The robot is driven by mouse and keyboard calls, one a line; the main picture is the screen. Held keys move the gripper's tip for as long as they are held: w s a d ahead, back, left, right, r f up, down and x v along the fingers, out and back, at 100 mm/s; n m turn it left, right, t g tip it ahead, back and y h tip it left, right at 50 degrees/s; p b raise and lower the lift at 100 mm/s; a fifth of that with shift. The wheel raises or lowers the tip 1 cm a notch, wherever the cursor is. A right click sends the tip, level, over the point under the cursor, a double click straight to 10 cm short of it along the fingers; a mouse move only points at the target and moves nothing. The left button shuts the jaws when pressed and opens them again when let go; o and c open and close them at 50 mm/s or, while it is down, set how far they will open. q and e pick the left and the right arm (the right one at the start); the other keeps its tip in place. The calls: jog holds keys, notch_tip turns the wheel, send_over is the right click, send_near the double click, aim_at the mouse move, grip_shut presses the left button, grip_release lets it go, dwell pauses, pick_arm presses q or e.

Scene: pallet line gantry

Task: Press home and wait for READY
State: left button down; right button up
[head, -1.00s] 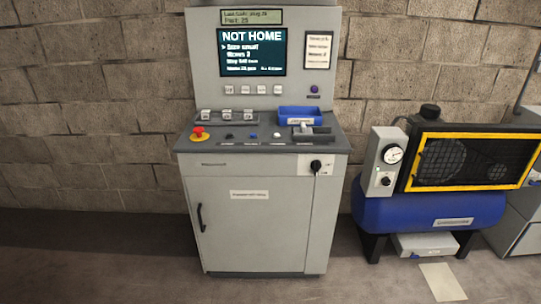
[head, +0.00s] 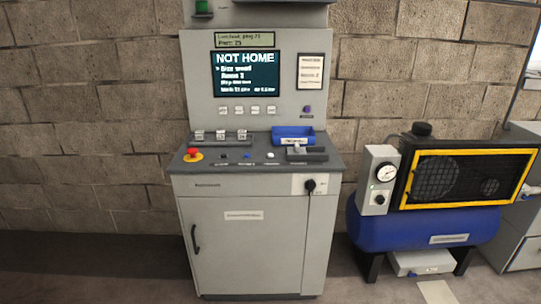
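A grey control cabinet (head: 247,240) stands against the wall in the head view. Its screen (head: 245,74) reads "NOT HOME" in large letters, with smaller menu lines below. A green display strip (head: 244,40) sits above the screen. A row of small pale buttons (head: 247,110) lies under the screen. On the sloped desk are a red mushroom button on a yellow disc (head: 193,155), and several small dark, blue and white buttons (head: 247,155). Their labels are too small to read. A purple-blue button (head: 307,109) is on the panel's right. Neither gripper is in view.
A blue tray (head: 293,136) and a dark grey fixture (head: 306,154) sit on the desk's right. A blue compressor (head: 420,228) with a yellow-framed guard stands right of the cabinet. Dark floor (head: 90,270) at the left is clear.

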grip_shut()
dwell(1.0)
